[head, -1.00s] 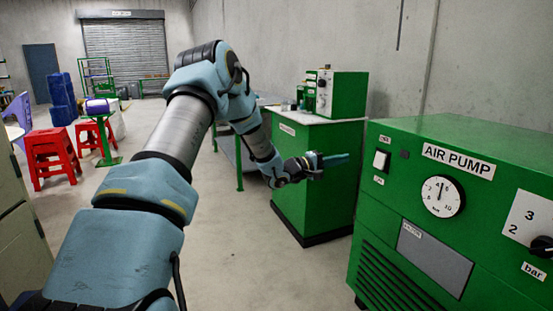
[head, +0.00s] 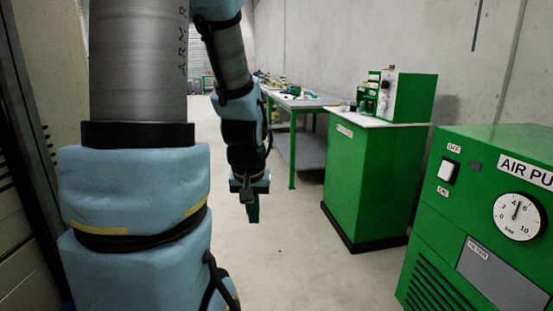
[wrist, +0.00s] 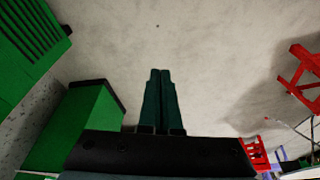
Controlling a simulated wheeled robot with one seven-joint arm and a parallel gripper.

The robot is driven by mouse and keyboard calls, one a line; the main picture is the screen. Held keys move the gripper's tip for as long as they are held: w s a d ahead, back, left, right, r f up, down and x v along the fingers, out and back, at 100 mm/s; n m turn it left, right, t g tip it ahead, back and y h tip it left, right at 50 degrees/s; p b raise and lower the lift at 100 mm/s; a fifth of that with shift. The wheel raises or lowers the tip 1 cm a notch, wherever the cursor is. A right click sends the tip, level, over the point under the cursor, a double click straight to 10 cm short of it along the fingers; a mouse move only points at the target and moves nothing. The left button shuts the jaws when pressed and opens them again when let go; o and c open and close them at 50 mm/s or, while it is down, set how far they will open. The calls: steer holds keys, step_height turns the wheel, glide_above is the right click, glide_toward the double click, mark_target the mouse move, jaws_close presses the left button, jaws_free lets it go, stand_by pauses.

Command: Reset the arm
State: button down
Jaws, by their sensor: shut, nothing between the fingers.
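My gripper (head: 252,208) hangs pointing down in the middle of the head view, above bare floor and left of the green cabinet. In the wrist view its two dark green fingers (wrist: 159,75) lie together, shut, with nothing between them. My arm rises at the left of the head view, bends over beyond the top edge and comes down to the gripper. No blue cable can be made out in these frames.
The green air pump (head: 480,220) stands at the near right. A green cabinet (head: 370,185) with a white top stands behind it. A long workbench (head: 300,101) runs along the back. Red stools (wrist: 300,75) show in the wrist view. Open floor (head: 310,270) lies between.

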steer(key=s+a+r+g+p, duration=0.1)
steer(key=s+a+r+p, duration=0.1)
steer(key=s, duration=0.4)
step_height(320, 180, up, 13)
steer(key=p, duration=1.3)
steer(key=shift+w+d+r+m, duration=0.15)
steer(key=shift+w+d+m, duration=0.15)
